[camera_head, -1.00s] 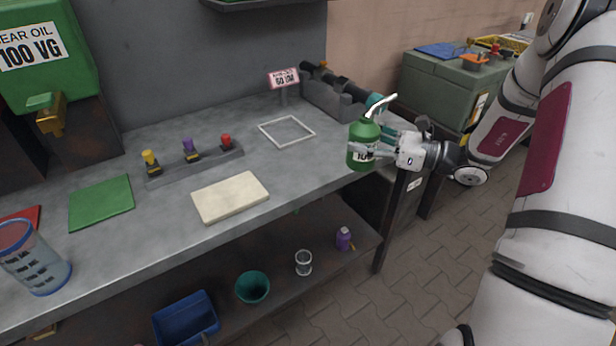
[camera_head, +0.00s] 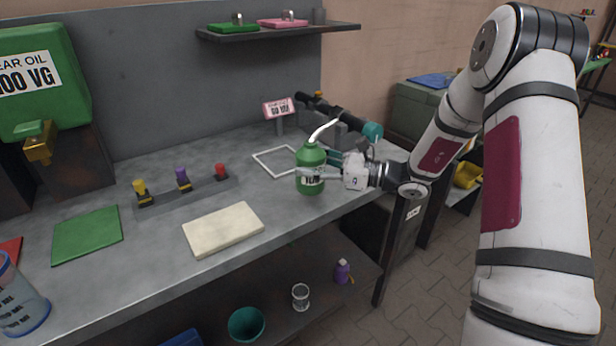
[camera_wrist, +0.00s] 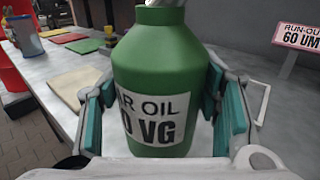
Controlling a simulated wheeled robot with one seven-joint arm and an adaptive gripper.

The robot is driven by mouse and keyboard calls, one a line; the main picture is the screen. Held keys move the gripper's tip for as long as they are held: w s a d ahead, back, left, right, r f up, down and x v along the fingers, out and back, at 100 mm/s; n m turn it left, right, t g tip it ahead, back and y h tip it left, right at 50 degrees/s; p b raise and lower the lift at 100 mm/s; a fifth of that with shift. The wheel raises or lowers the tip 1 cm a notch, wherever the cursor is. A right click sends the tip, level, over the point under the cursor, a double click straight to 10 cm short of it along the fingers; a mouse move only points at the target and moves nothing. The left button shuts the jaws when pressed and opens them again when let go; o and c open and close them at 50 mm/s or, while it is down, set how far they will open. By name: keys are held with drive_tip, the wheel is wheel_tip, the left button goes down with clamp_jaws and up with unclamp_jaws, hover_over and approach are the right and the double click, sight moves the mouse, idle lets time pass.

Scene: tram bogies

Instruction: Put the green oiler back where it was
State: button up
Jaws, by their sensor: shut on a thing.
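The green oiler (camera_head: 311,170) has a pale curved spout and a white label. My gripper (camera_head: 322,174) is shut on its body and holds it upright at the right part of the bench, in front of the white square outline (camera_head: 281,161). I cannot tell whether its base touches the bench top. In the wrist view the oiler (camera_wrist: 158,75) fills the middle between the teal finger pads, with the label facing the camera.
A green mat (camera_head: 87,235), a cream pad (camera_head: 223,229) and a rack with yellow, purple and red items (camera_head: 183,180) lie to the left. A sign (camera_head: 278,108) and a dark tool with a teal end (camera_head: 372,131) stand behind. A shelf (camera_head: 280,33) hangs above.

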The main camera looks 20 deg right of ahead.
drive_tip(key=shift+w+a+f, duration=0.1)
drive_tip(key=shift+w+a, duration=0.15)
drive_tip(key=shift+a, duration=0.1)
drive_tip(key=shift+f, duration=1.6)
drive_tip(key=shift+f, duration=0.1)
drive_tip(key=shift+f+b, duration=0.1)
drive_tip(key=shift+b, duration=0.2)
drive_tip(key=o, duration=1.7)
